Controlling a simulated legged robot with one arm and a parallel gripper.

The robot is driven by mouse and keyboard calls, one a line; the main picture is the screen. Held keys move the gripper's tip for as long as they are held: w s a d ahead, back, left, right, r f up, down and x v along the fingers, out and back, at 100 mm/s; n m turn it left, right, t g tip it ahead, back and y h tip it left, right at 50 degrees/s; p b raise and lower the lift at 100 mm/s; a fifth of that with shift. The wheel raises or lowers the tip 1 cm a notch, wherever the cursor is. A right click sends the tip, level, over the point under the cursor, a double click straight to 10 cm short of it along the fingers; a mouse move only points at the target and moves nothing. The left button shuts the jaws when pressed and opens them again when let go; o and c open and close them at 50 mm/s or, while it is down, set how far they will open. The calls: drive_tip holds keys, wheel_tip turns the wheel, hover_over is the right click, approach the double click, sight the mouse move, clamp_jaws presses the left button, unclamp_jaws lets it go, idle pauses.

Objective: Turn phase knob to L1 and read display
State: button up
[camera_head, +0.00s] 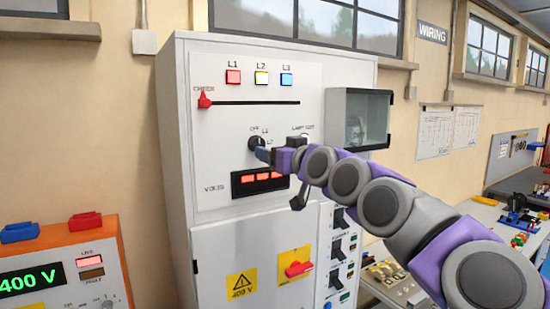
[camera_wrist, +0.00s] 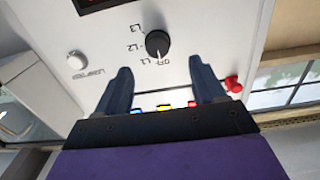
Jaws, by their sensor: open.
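The black phase knob (camera_head: 254,144) is on the front of the white cabinet, above the volts display (camera_head: 260,182). In the wrist view the knob (camera_wrist: 158,44) appears upside down with labels OFF, L1, L2 and L3 around it. Its white pointer appears to face the OFF label. My gripper (camera_head: 280,178) is open in front of the panel. In the wrist view its two dark fingers (camera_wrist: 160,78) are spread, empty, and apart from the knob, which lies beyond the fingertips. The display shows red digits too small to read, and my gripper is close to its right side.
Red (camera_head: 233,77), yellow (camera_head: 261,78) and blue (camera_head: 286,79) lamps are above a slot with a red check knob (camera_head: 205,100). A lamp test button (camera_wrist: 76,62) is beside the phase knob. A glass-fronted box (camera_head: 358,118) sticks out at the right.

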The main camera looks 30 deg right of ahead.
drive_tip(key=s+d+b, duration=0.1)
drive_tip(key=s+b, duration=0.3)
drive_tip(key=s, duration=0.4)
drive_tip(key=shift+s+d, duration=0.25)
drive_tip(key=shift+s, duration=0.05)
idle(0.4)
drive_tip(key=shift+a, duration=0.25)
drive_tip(key=shift+d, duration=0.1)
drive_tip(key=s+b, duration=0.1)
drive_tip(key=s, duration=1.6)
drive_tip(key=shift+s+d+b, duration=0.2)
drive_tip(key=shift+s+b, duration=0.05)
drive_tip(key=shift+b, duration=0.1)
